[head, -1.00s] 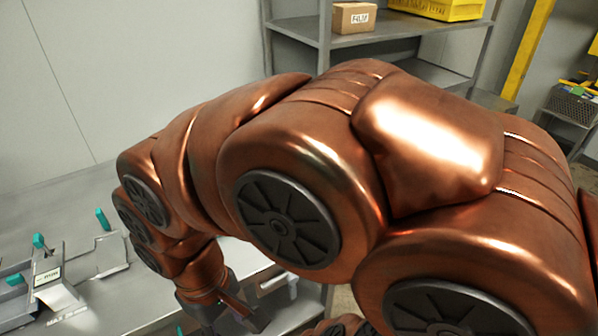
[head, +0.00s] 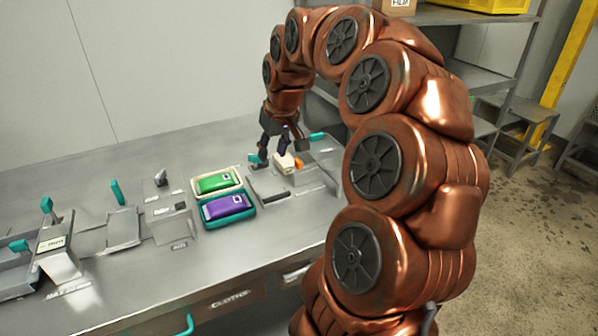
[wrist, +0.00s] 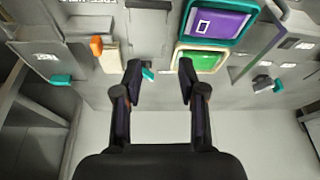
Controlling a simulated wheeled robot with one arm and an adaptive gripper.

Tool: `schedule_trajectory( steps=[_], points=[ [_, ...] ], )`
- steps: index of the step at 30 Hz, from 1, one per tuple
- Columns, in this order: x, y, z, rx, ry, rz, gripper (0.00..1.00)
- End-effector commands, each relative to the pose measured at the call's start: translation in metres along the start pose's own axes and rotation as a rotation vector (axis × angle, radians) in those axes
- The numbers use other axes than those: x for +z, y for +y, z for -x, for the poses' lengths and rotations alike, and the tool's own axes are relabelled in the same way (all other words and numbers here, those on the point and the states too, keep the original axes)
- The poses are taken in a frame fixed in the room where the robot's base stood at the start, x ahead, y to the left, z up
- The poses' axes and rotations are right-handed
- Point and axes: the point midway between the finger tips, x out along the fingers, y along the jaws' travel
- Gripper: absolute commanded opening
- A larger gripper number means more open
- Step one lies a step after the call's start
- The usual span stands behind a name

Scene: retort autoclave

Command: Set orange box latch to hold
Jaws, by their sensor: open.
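A small orange piece (head: 298,163) sits against a cream block (head: 284,165) on the bench, near its right end. In the wrist view the orange piece (wrist: 96,47) and cream block (wrist: 111,58) lie left of my fingers. I cannot read a hold mark or tell the latch's setting. My gripper (head: 273,150) is open and empty, pointing down just behind the cream block. In the wrist view my gripper (wrist: 160,68) has its fingers apart, with a teal handle (wrist: 148,74) beside the left fingertip.
Green (head: 217,182) and purple (head: 227,206) packs lie in trays left of my gripper. Another teal handle (head: 317,136) is at the right. A dark bar (head: 269,197) lies in front. More fixtures with teal levers (head: 117,192) stand at the left. The bench front is clear.

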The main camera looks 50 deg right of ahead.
Motion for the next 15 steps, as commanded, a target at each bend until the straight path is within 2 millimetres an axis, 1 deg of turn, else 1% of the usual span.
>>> schedule_trajectory(
  steps=[1, 3, 6, 9, 10, 15],
  points=[
    [-0.004, 0.027, -0.014, 0.015, 0.017, -0.033, 0.41],
    [-0.009, 0.057, -0.018, 0.035, 0.041, -0.068, 0.41],
    [-0.011, 0.086, -0.024, 0.055, 0.057, -0.1, 0.41],
    [-0.012, 0.101, -0.025, 0.068, 0.066, -0.116, 0.41],
    [-0.012, 0.103, -0.026, 0.07, 0.068, -0.118, 0.41],
    [-0.013, 0.105, -0.034, 0.071, 0.066, -0.119, 0.41]
  ],
)
